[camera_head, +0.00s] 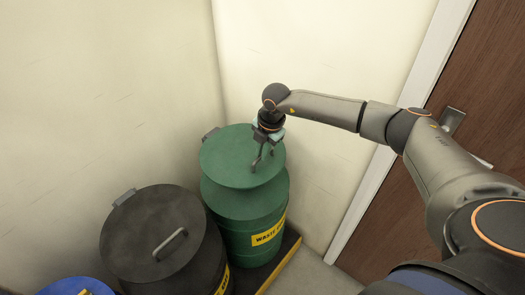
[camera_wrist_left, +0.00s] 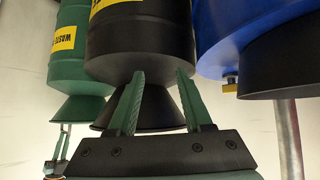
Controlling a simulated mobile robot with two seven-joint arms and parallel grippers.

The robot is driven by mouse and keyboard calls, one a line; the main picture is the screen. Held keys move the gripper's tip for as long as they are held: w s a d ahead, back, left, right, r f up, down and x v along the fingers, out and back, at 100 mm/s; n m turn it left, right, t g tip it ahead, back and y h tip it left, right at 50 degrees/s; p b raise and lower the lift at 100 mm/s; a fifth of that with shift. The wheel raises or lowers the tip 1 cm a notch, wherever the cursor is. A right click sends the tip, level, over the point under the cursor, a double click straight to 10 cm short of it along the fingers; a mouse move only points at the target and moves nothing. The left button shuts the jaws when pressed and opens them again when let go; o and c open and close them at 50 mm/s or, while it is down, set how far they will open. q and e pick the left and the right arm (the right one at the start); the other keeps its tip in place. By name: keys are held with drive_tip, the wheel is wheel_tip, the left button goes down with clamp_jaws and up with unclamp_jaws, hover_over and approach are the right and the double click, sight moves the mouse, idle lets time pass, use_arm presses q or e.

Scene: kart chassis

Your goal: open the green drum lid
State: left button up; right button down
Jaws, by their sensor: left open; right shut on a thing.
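The green drum (camera_head: 252,228) stands in the corner with a yellow waste label. Its round green lid (camera_head: 225,160) has a grey hinge piece at the far left edge. Green shows below the lid's near edge; I cannot tell how far it is raised. My right gripper (camera_head: 262,164) is over the lid, shut on its handle, which the fingers mostly hide. In the left wrist view, the green drum (camera_wrist_left: 82,75) is at the left with my right gripper (camera_wrist_left: 62,135) by its top. My left gripper (camera_wrist_left: 159,76) is open and empty in front of the black drum.
The black drum (camera_head: 140,225), with a grey lid handle, stands beside the green one. A blue drum (camera_head: 75,286) is at the lower left. Walls stand close behind. A brown door (camera_head: 475,75) is at the right; bare floor (camera_head: 318,275) lies before it.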

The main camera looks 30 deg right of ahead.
drive_tip(key=shift+r, duration=0.1)
idle(0.4)
drive_tip(key=shift+w+r, duration=0.2)
drive_tip(key=shift+r, duration=0.25)
drive_tip(key=w+a+r+g+p, duration=0.1)
drive_tip(key=w+a+r, duration=0.2)
drive_tip(key=w+r, duration=0.4)
drive_tip(key=shift+w+r+p, duration=0.25)
drive_tip(key=shift+r+p, duration=0.05)
drive_tip(key=shift+r, duration=1.95)
drive_tip(key=shift+a, duration=0.1)
